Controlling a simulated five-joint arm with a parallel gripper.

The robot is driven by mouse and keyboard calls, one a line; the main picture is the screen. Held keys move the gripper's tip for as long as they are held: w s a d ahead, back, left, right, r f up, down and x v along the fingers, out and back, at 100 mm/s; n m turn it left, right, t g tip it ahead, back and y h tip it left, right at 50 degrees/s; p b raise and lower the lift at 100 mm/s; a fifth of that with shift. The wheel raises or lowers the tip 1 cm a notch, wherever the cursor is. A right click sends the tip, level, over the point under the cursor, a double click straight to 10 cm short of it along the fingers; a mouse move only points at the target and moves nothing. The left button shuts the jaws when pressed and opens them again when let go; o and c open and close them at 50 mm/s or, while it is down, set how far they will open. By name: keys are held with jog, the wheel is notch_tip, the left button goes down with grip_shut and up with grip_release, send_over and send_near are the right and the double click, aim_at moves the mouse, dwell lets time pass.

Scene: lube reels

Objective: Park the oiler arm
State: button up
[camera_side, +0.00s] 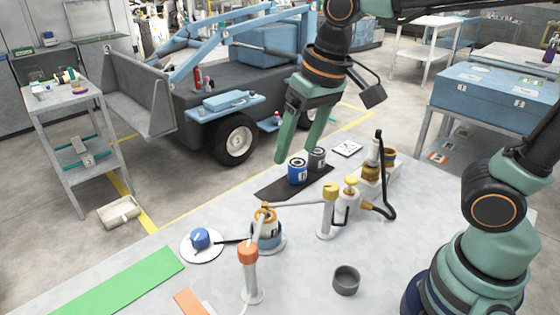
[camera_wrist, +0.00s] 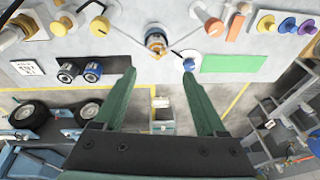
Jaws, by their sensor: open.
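A blue and orange reel-like device (camera_side: 266,236) stands on the light table; in the wrist view it (camera_wrist: 156,42) is ahead of my fingers. A thin arm (camera_side: 295,203) runs from its top toward a white post with a yellow cap (camera_side: 329,195); I cannot tell if they touch. A white post with an orange cap (camera_side: 248,255) stands in front. A blue knob on a white disc (camera_side: 200,239) is to the left, with a dark rod toward the device. My gripper (camera_side: 297,152) is open and empty above the table's far edge; both fingers show in the wrist view (camera_wrist: 159,75).
Blue and grey canisters (camera_side: 298,171) stand on a dark mat below my fingers. A pump with a black hose (camera_side: 350,192) is to their right. A grey cup (camera_side: 346,280) sits at the front. A green strip (camera_side: 120,285) lies left. Bare table shows between them.

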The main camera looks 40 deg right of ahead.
aim_at(248, 247)
jog(key=a+f+g, duration=0.2)
jog(key=a+g, duration=0.1)
jog(key=a, duration=0.9)
jog(key=shift+m+h, duration=0.4)
jog(key=shift+m, duration=0.1)
jog(key=f, duration=1.1)
jog(key=shift+s+a+f, duration=0.2)
jog(key=shift+s+f, duration=0.05)
jog(key=shift+s, duration=0.05)
grip_shut()
